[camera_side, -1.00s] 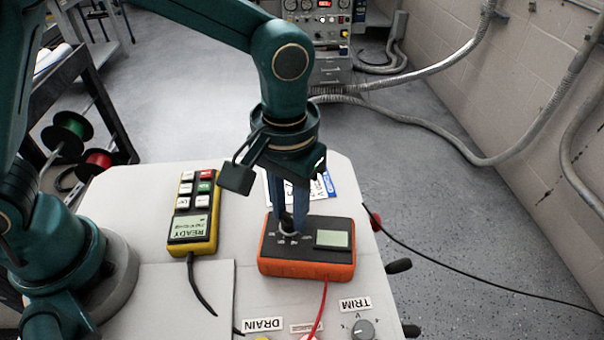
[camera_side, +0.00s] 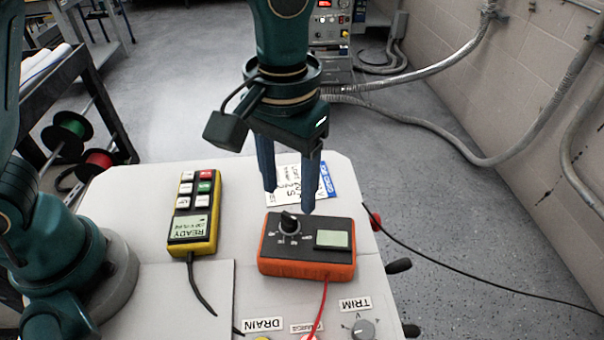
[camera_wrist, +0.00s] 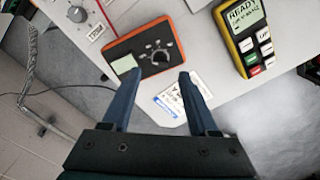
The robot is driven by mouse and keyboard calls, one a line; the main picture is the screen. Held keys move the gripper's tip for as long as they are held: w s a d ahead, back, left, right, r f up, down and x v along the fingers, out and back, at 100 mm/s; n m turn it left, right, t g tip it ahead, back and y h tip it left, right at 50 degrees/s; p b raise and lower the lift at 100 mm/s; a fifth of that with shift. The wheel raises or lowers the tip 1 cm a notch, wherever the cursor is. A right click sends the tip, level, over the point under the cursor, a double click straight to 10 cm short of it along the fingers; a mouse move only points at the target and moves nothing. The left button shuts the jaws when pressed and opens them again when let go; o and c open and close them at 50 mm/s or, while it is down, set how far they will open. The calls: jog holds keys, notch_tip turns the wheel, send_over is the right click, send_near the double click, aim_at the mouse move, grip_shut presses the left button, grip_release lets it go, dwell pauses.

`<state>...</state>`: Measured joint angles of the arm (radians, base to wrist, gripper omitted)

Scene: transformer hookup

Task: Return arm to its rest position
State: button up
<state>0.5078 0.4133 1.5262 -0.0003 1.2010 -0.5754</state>
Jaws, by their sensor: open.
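My gripper (camera_side: 288,200) is open and empty above the bench, just over the far edge of the orange meter (camera_side: 306,270). The meter has a black face, a small blank-looking screen and a black knob (camera_side: 289,222); the fingers are clear of the knob. In the wrist view my gripper (camera_wrist: 156,78) shows both blue fingers spread apart, with the orange meter (camera_wrist: 117,51) beyond the fingertips. The knob (camera_wrist: 160,57) shows uncovered there. My arm is raised over the bench, not folded.
A yellow handheld unit (camera_side: 195,212) reading READY lies left of the meter. A white-and-blue card (camera_side: 325,180) lies behind it. A red lead (camera_side: 323,305) runs from the meter toward the front, near the TRIM knob (camera_side: 363,329). Open air surrounds the gripper above the bench.

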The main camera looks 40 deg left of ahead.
jog(key=shift+w+a+r, duration=0.15)
jog(key=s+a+r+n+t, duration=0.2)
jog(key=a+r+t, duration=0.2)
jog(key=a+r, duration=0.45)
jog(key=s+a+f+m+t, duration=0.1)
jog(key=s+a+f+m, duration=0.1)
jog(key=s+a+f, duration=0.2)
jog(key=s+a, duration=0.1)
jog(key=s, duration=0.2)
jog(key=shift+a+f+m+t, duration=0.2)
jog(key=shift+m+t, duration=0.1)
jog(key=shift+m, duration=0.1)
dwell(0.3)
